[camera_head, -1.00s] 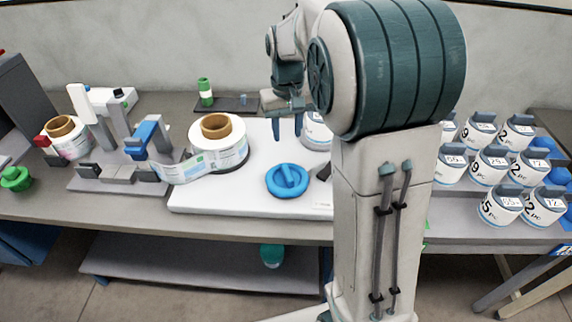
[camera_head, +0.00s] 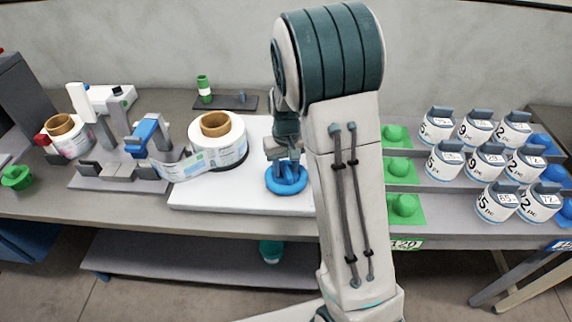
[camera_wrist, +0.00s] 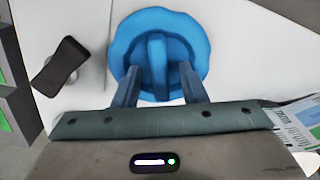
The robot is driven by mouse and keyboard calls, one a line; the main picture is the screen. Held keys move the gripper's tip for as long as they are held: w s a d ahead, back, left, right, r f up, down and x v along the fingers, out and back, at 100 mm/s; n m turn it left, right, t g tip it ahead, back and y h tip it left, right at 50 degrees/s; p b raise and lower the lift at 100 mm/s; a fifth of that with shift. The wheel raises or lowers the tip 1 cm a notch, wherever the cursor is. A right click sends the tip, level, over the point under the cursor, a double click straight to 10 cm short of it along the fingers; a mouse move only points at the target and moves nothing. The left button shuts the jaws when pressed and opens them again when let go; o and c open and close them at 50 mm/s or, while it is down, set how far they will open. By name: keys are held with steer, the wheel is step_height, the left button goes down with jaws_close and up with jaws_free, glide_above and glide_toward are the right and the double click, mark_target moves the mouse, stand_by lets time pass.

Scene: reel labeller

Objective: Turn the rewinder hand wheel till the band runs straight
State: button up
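The blue hand wheel (camera_head: 287,186) lies flat on the white base plate (camera_head: 230,199). In the wrist view the hand wheel (camera_wrist: 175,24) has a raised bar (camera_wrist: 157,62) across its middle. My gripper (camera_head: 286,172) is down at the wheel; in the wrist view my gripper (camera_wrist: 160,80) has one finger on each side of the bar, with gaps showing, so it is open around it. The rewinder roll (camera_head: 238,143) stands left of the wheel. The printed band (camera_head: 178,168) runs from it leftward to the labeller (camera_head: 145,135), sloping in the picture.
A dark handle (camera_wrist: 62,66) sits beside the wheel in the wrist view. Several labelled white reels (camera_head: 495,200) and green pads (camera_head: 404,205) are to the right of my arm. A dark tray with a green bottle (camera_head: 204,88) is behind the roll.

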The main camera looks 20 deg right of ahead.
jaws_close()
steer(key=shift+m, duration=1.5)
jaws_free()
steer(key=shift+r, duration=0.15)
